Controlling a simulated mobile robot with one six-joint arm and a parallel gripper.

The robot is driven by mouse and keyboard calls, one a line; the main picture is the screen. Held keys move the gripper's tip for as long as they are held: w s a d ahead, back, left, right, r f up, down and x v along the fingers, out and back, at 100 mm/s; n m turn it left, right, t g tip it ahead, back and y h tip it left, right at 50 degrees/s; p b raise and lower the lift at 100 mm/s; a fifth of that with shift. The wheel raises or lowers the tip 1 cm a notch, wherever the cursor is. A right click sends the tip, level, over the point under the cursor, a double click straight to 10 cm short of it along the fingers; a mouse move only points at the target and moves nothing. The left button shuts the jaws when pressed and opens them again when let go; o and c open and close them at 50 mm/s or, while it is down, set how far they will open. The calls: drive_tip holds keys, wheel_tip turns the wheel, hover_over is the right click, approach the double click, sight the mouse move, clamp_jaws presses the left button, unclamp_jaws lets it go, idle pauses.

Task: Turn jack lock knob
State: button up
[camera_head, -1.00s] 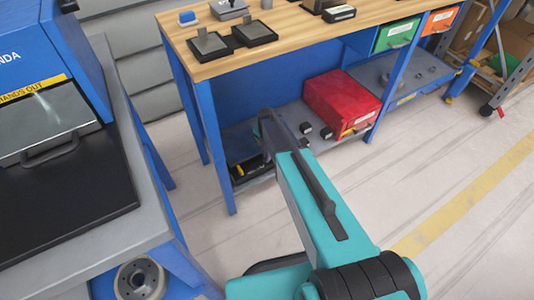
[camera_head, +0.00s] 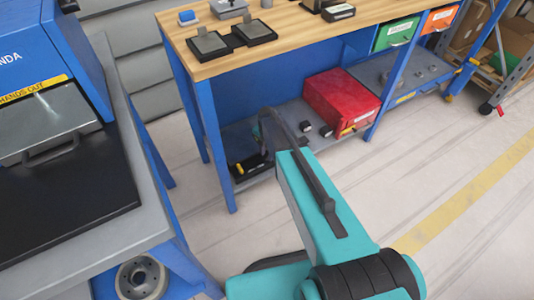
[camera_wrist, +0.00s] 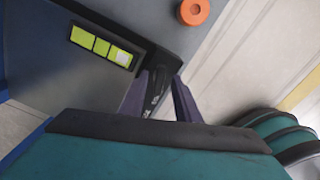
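A round orange knob-like piece with a darker centre (camera_wrist: 194,12) shows at the top of the wrist view, beyond my fingertips; I cannot tell whether it is the jack lock knob. My gripper (camera_wrist: 162,82) has its two dark purple fingers apart, one on each side of a black part (camera_wrist: 157,92) with small pale markings. I cannot tell whether the fingers touch that part. In the head view my gripper is mostly hidden behind my teal arm, near the workbench's lower shelf. No jack can be made out clearly.
A blue bench leg (camera_head: 216,160) stands close by. The floor right of my arm is clear.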

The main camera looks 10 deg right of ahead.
sight(267, 155)
drive_tip(key=shift+r, duration=0.15)
wheel_tip(267, 155, up, 14)
drive_tip(key=p, duration=0.1)
drive_tip(key=shift+f+p, duration=0.25)
drive_tip(key=shift+p, duration=0.05)
idle(0.3)
drive_tip(key=shift+s+f, duration=0.1)
idle(0.4)
drive_tip(key=s+f+m+g, duration=0.2)
drive_tip(key=s+f+m, duration=0.55)
drive_tip(key=s, duration=0.65)
drive_tip(key=s+f+m+g, duration=0.1)
drive_tip(key=s+f+m, duration=0.4)
drive_tip(key=s+m, duration=0.65)
drive_tip(key=s+f+m+g, duration=0.2)
drive_tip(key=s+f+m, duration=0.45)
drive_tip(key=s, duration=0.85)
wheel_tip(267, 155, up, 14)
drive_tip(key=s+p, duration=0.1)
drive_tip(key=p, duration=1.2)
drive_tip(key=shift+s, duration=0.4)
drive_tip(key=shift+d, duration=0.2)
